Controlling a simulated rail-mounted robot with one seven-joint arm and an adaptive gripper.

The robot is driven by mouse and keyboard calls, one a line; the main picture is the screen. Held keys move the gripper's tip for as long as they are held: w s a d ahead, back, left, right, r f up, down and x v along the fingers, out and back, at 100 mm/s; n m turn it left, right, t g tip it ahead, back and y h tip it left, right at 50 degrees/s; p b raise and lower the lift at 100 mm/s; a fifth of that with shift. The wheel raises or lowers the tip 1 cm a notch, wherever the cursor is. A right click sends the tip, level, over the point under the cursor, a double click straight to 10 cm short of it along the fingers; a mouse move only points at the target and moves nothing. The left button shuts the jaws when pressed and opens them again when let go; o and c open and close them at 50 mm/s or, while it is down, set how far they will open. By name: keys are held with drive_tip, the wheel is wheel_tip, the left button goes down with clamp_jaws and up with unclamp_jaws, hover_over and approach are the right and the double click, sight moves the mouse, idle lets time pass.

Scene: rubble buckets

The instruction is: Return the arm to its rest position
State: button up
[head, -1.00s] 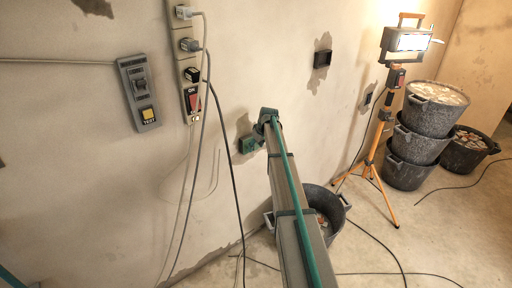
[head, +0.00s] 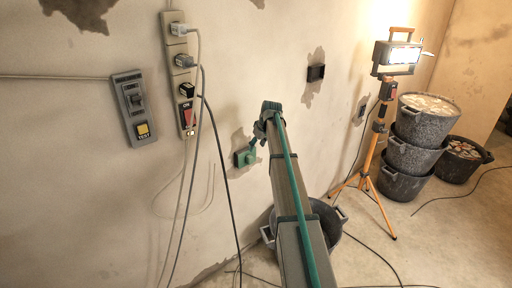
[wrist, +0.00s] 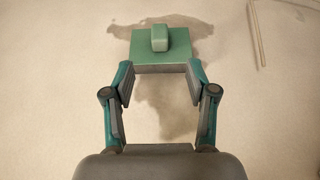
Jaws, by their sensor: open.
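My gripper (head: 257,136) is at the far end of my outstretched arm, near the wall. In the wrist view my gripper (wrist: 160,82) is open, with nothing between its fingers. A green wall box (head: 244,158) with a raised knob is just beyond the fingers; it also shows in the wrist view (wrist: 180,58), above the gap between them. The fingertips appear beside its lower edge; I cannot tell from the wrist view how far off they are. In the head view a small gap shows between gripper and box.
A socket strip (head: 180,75) with hanging cables and a grey switch panel (head: 134,108) are on the wall at left. A bucket (head: 330,222) stands behind my arm. A lit work lamp on an orange tripod (head: 366,165) and stacked buckets (head: 413,155) stand right.

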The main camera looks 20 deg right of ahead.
drive_tip(key=s+a+f+m+g, duration=0.2)
drive_tip(key=s+a+f, duration=0.3)
drive_tip(key=s+f, duration=0.55)
drive_tip(key=s+a+f+m+g, duration=0.1)
drive_tip(key=s+a+f, duration=0.4)
drive_tip(key=s+f, duration=0.5)
drive_tip(key=s+a+f+m+g, duration=0.2)
drive_tip(key=s+a+f, duration=0.3)
drive_tip(key=s+f, duration=0.45)
drive_tip(key=s+a+f+g, duration=0.2)
drive_tip(key=s+a+f, duration=0.2)
drive_tip(key=s, duration=0.8)
drive_tip(key=s+a+f+n+g, duration=0.1)
drive_tip(key=s+a+f, duration=0.3)
drive_tip(key=s, duration=0.9)
drive_tip(key=s+a+f+n+g+h, duration=0.1)
drive_tip(key=s+a+f+g, duration=0.2)
drive_tip(key=s, duration=1)
wheel_tip(320, 180, down, 4)
drive_tip(key=shift+a+r, duration=0.1)
drive_tip(key=shift+a, duration=0.35)
drive_tip(key=shift+a, duration=0.1)
